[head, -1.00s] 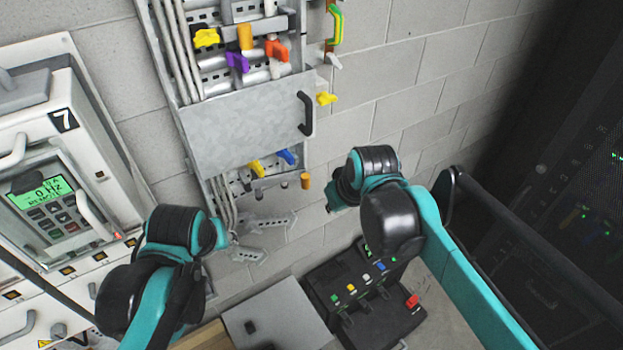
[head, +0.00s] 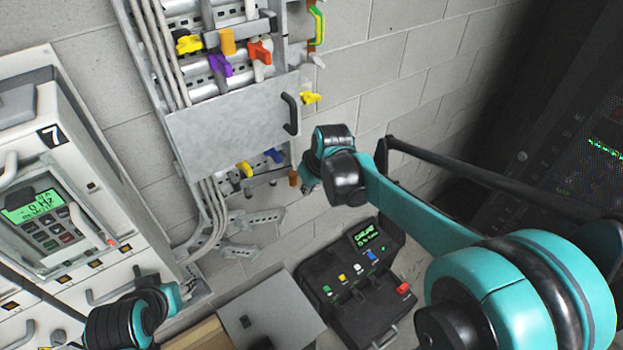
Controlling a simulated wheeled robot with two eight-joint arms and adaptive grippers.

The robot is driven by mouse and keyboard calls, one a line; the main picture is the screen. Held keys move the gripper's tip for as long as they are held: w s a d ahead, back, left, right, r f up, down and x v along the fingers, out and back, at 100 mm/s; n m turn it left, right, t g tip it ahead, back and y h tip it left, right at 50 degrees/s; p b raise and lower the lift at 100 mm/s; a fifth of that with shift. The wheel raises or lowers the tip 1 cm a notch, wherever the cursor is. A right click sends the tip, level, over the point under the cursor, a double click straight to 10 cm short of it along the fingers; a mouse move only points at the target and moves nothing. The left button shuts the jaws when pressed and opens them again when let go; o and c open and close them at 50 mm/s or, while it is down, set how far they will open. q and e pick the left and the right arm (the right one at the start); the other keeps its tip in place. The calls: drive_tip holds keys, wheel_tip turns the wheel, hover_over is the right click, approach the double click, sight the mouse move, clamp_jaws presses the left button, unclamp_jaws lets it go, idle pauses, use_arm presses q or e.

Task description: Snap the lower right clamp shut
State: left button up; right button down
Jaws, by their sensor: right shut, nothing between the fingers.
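A grey cover panel (head: 225,125) with a black handle (head: 291,114) lies across the wall-mounted rail assembly. A yellow lever (head: 310,98) sticks out at its right edge. Below the panel are a yellow lever (head: 244,169), a blue one (head: 273,156) and an orange piece (head: 294,178). I cannot tell for sure which is the lower right clamp, or whether it is open. My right gripper (head: 307,187) is shut and empty, just right of the orange piece; contact is unclear. My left gripper (head: 188,287) is small at the lower left, its fingers not clear.
A white drive cabinet (head: 90,170) with a green display stands on the left. A grey box (head: 270,312) and a black case with coloured buttons (head: 360,285) sit below. Bare block wall (head: 400,75) lies right of the panel.

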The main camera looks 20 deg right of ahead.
sight(297, 184)
drive_tip(key=w, duration=0.1)
drive_tip(key=w+p, duration=0.1)
drive_tip(key=w, duration=0.1)
drive_tip(key=w+a+f, duration=0.1)
drive_tip(key=shift+w, duration=0.15)
drive_tip(key=shift+w+d+f+b, duration=0.15)
drive_tip(key=shift+w+b, duration=0.2)
drive_tip(key=shift+w, duration=0.5)
drive_tip(key=shift+s, duration=0.15)
